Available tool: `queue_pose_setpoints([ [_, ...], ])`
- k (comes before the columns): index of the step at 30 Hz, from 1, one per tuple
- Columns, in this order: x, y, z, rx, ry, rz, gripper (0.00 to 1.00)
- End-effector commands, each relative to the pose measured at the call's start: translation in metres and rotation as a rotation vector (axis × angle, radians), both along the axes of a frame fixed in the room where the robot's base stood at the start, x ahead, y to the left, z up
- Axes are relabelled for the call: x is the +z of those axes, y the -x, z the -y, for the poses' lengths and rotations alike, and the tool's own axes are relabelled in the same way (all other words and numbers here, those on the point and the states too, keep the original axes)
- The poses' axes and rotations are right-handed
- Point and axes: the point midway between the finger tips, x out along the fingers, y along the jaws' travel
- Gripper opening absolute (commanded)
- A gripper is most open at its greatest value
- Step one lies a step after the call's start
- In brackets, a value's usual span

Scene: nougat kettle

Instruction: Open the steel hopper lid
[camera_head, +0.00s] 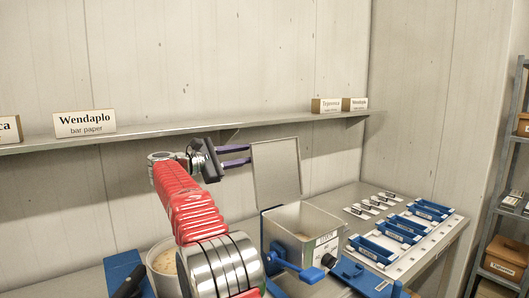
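The steel hopper (300,244) is a square grey box with a pale filling, standing on the bench right of my arm. Its flat steel lid (277,172) stands almost upright above the hopper's back edge, so the hopper's mouth is uncovered. My gripper (249,155) is at the lid's left edge, with two purple fingers pointing right. The fingers are apart, one above the other, with a visible gap between them. I cannot tell whether their tips touch the lid. Nothing shows held between them.
A blue handle (311,274) sticks out at the hopper's front. Blue trays (372,250) and small labelled pieces lie to the right. A round pot (163,262) is partly hidden behind my arm. A wall shelf (120,133) with sign boxes runs behind my gripper.

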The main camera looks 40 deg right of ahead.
Motion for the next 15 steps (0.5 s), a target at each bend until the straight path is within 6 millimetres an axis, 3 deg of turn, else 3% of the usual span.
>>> queue_pose_setpoints([
  [15,0.0,-0.001,0.075,0.0,0.0,0.002,0.28],
])
